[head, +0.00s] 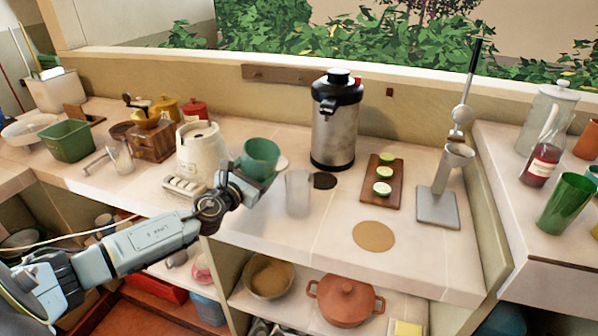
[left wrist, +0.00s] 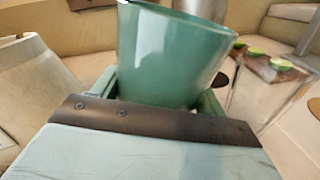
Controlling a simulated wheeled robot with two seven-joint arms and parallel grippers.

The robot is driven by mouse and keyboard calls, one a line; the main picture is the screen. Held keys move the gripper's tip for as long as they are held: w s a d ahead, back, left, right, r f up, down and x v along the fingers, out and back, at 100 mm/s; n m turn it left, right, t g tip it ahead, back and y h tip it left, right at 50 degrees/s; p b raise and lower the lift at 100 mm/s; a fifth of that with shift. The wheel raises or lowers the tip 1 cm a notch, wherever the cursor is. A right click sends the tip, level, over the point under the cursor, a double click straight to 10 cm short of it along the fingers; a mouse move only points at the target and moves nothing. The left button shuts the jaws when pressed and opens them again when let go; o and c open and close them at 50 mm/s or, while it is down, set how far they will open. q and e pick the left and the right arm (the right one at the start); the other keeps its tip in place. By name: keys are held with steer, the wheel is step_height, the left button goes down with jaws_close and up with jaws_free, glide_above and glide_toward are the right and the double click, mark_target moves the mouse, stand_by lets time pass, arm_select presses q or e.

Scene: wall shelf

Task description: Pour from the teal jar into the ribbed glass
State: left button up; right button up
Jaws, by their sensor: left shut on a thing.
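The teal jar (head: 262,157) is held in my left gripper (head: 247,176), which is shut on it above the counter. It looks upright or only slightly tilted. In the left wrist view the jar (left wrist: 170,55) fills the middle, between the fingers; its contents are hidden. The ribbed glass (head: 298,193) is clear and stands on the counter just right of the jar, apart from it. It also shows in the left wrist view (left wrist: 262,95) at the right. My right gripper is not in view.
A steel airpot (head: 335,125) stands behind the glass, with a dark coaster (head: 324,181) beside it. A cream appliance (head: 200,150) is left of the jar. A board with lime halves (head: 396,198) and a cork mat (head: 374,236) lie right. The counter's front edge is close.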

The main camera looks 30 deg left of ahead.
mark_target(271, 147)
arm_select(q)
steer(key=shift+w+d+r+m+p, duration=0.1)
steer(key=shift+d+r+m+p, duration=0.45)
steer(key=shift+m+p, duration=0.4)
steer(key=shift+w+d+r+m+p, duration=0.1)
steer(key=shift+d+r+m+p, duration=0.25)
steer(key=shift+r+m+p, duration=0.55)
steer(key=shift+d+f, duration=0.15)
steer(key=shift+s+p, duration=0.1)
steer(key=shift+p, duration=0.25)
steer(key=shift+r+m+p, duration=1.1)
steer(key=shift+m+p, duration=0.4)
steer(key=shift+m, duration=0.15)
steer(key=shift+r+m+p, duration=0.65)
steer(key=shift+m+p, duration=0.25)
steer(key=shift+p, duration=0.05)
steer(key=shift+d+r+m+p, duration=0.15)
steer(key=shift+r+m+p, duration=0.4)
steer(key=shift+m+p, duration=0.3)
steer(key=shift+d+r+m+p, duration=0.75)
steer(key=shift+m+p, duration=0.3)
steer(key=shift+p, duration=0.4)
stand_by(0.7)
